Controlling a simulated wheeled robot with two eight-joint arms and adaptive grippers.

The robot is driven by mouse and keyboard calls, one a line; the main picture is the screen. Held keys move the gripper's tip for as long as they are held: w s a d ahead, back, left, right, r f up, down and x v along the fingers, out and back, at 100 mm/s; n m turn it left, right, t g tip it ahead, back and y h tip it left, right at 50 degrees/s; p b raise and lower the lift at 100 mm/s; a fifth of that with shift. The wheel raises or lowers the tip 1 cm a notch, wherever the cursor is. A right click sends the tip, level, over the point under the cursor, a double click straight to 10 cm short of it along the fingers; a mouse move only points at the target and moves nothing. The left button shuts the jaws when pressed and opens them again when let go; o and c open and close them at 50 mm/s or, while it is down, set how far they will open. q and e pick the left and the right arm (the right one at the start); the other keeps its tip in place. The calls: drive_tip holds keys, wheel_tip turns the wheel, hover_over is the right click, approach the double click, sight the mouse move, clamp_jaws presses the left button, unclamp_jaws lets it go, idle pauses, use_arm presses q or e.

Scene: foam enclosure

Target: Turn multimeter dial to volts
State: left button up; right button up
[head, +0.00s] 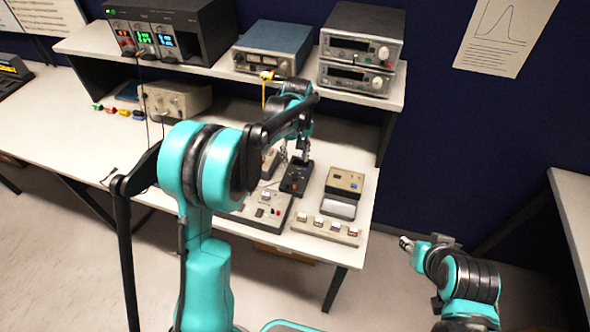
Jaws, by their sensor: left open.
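My left arm reaches over the workbench, and its open left gripper (299,156) points down just above a black box (296,178) with a red spot on top. Whether they touch is unclear. Left of the gripper, a small yellowish-tan item (269,163) stands partly hidden behind my arm; it may be the multimeter, but no dial can be made out. My right gripper (405,243) is low at the right, off the bench and away from the devices. It is too small to tell whether its fingers are apart.
A grey control box (264,208), a tan-topped unit (345,180) and a button strip (325,230) crowd the bench's right end. The shelf (215,66) behind holds several instruments. The bench's left part (60,125) is mostly clear. Another table (575,200) stands far right.

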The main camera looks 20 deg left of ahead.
sight(295, 174)
use_arm(q)
drive_tip(key=shift+w+f, duration=0.2)
drive_tip(key=shift+f, duration=0.5)
wheel_tip(295, 174, down, 7)
drive_tip(key=shift+a+f+b, duration=0.1)
drive_tip(key=shift+b, duration=0.75)
clamp_jaws()
